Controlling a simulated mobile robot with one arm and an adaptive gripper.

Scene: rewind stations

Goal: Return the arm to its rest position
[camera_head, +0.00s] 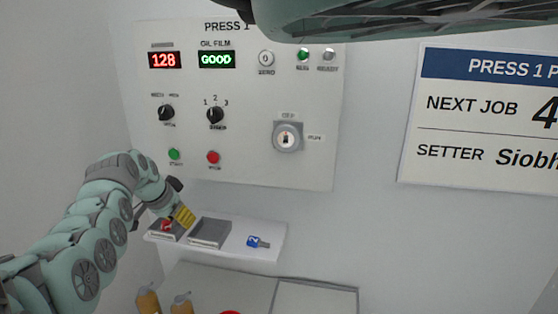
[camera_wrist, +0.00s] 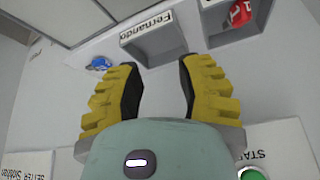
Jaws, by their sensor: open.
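My arm (camera_head: 95,225) is bent in from the lower left in the head view. My gripper (camera_head: 178,214), with yellow fingers, hangs near the left end of a white shelf (camera_head: 275,230). In the wrist view my gripper (camera_wrist: 157,90) is open, with nothing between its fingers. The fingers partly cover the left tray in the head view, so I cannot tell their exact height above it.
A red tag (camera_head: 166,225) lies in the left tray. The other tray (camera_head: 209,233) looks empty. A blue tag marked 2 (camera_head: 258,242) lies on the shelf. The press panel (camera_head: 240,110) stands above, with a notice (camera_head: 480,125) to its right. Bottles (camera_head: 148,301) stand below.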

